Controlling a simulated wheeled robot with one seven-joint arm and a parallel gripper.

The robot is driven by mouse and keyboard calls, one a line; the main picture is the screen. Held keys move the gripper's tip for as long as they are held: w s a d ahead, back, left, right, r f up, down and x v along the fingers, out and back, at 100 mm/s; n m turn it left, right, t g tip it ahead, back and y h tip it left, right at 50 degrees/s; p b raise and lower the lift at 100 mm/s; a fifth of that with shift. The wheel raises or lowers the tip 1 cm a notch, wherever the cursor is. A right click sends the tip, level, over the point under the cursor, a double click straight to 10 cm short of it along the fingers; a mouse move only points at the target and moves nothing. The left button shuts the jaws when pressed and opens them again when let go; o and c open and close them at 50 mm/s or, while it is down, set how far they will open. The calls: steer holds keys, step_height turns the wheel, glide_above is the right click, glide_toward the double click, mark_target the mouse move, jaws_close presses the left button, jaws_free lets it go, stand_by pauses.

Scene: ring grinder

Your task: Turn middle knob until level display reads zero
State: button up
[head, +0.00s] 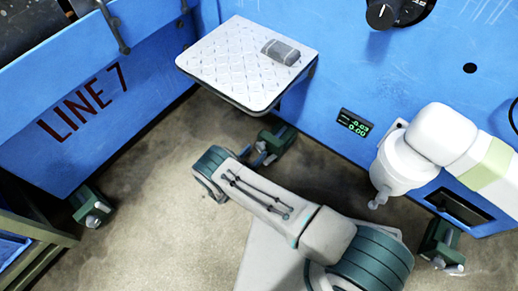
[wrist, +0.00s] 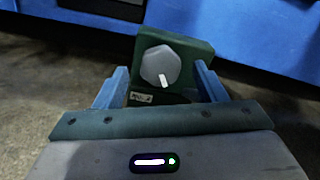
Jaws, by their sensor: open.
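The level display (head: 354,122) is a small dark panel on the blue machine, with green digits that seem to read -0.03 above 0.00. The middle knob is a grey faceted knob (wrist: 160,66) with a white mark, on a dark green foot (wrist: 204,50). That foot (head: 279,137) shows below the tray in the head view. My gripper (wrist: 160,86) is open, with one blue finger on each side of the knob and gaps visible between them. In the head view my gripper (head: 263,152) is at the middle foot, and the knob is mostly hidden there.
A left foot with a knob (head: 95,218) and a right foot (head: 437,240) stand at the machine's lower edge. A white patterned tray (head: 235,60) juts out above my gripper and holds a grey block (head: 281,52). A black dial (head: 381,14) sits above. Concrete floor is open at left.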

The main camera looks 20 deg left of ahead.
mark_target(258, 149)
steer(key=shift+b+x, duration=0.3)
steer(key=shift+x, duration=1.45)
steer(key=c, duration=1)
steer(key=shift+m, duration=0.3)
